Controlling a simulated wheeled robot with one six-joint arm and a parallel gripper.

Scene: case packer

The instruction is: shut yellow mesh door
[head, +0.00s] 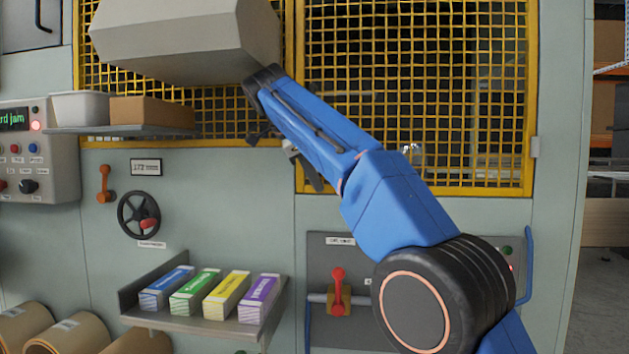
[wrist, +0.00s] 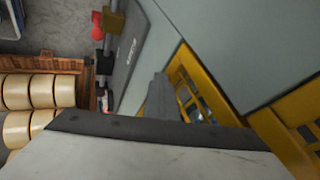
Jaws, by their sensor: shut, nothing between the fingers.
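The yellow mesh door (head: 450,85) fills the upper right of the machine front in the head view. Its right edge is by a small grey hinge block. Its left edge is near the fixed yellow mesh panel; I cannot tell how far ajar it stands. My gripper (head: 316,184) is shut and empty, pointing down near the door's lower left corner. My blue arm hides part of the door. In the wrist view my gripper (wrist: 158,82) shows as a grey finger beside a yellow mesh frame (wrist: 184,85); I cannot tell if they touch.
A large grey box-shaped body (head: 185,40) is at the upper left. A shelf (head: 120,130) holds a white bin and a cardboard box. A lower tray (head: 190,322) carries several coloured cartons. A handwheel (head: 139,214) and a red-handled lever (head: 338,290) stick out from the front.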

